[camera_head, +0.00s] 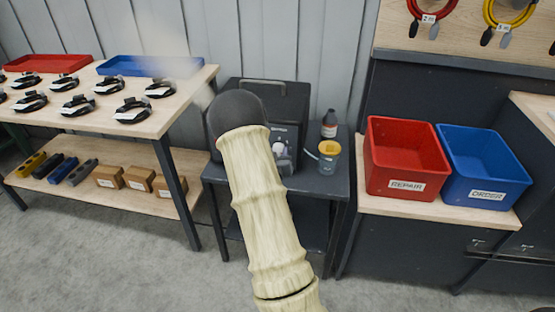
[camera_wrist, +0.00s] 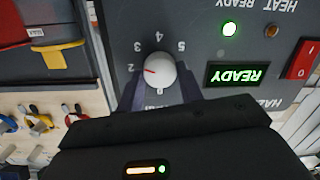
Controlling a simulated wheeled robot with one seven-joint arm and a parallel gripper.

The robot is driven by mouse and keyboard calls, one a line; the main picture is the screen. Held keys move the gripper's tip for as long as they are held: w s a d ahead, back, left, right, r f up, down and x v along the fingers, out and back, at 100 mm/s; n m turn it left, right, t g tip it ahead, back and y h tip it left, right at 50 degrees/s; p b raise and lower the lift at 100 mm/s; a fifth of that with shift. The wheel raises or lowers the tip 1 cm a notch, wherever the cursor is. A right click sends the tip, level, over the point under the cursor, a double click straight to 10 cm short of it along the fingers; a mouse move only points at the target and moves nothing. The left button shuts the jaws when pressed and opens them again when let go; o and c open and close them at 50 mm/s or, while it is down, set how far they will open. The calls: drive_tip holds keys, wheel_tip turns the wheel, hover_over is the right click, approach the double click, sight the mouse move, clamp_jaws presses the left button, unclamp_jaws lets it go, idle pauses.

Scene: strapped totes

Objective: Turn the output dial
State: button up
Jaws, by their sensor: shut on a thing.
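The output dial (camera_wrist: 158,70) is a round whitish knob with a red pointer mark on the dark panel of the machine, in the wrist view. The panel appears upside down there. The red mark points left, near the number 2. The numbers 3, 4 and 5 run above the knob. My gripper (camera_wrist: 160,90) is at the dial, one dark finger on each side, shut on it. In the head view the machine (camera_head: 292,98) is a dark box on a small dark table, and my arm hides much of its front and the dial.
On the panel are a lit green lamp (camera_wrist: 229,29), a READY display (camera_wrist: 236,74) and a red switch (camera_wrist: 302,60). A dark bottle (camera_head: 329,125) and a yellow-topped cup (camera_head: 329,154) stand right of the machine. Red (camera_head: 405,158) and blue (camera_head: 484,165) bins stand farther right.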

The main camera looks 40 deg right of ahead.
drive_tip(key=shift+f+m+t+b, duration=0.15)
drive_tip(key=shift+m+t+b, duration=0.1)
drive_tip(key=shift+m+b, duration=1.95)
drive_tip(key=shift+f+m+t+b, duration=0.1)
drive_tip(key=shift+m+t+b, duration=0.2)
drive_tip(key=shift+m+b, duration=1.9)
drive_tip(key=shift+f+m+t+b, duration=0.15)
drive_tip(key=shift+m+t+b, duration=0.1)
drive_tip(key=shift+m+b, duration=1.95)
drive_tip(key=shift+r+b, duration=0.1)
drive_tip(key=shift+b, duration=0.25)
drive_tip(key=o, duration=1)
drive_tip(key=shift+s, duration=0.1)
drive_tip(key=shift+s+r, duration=0.1)
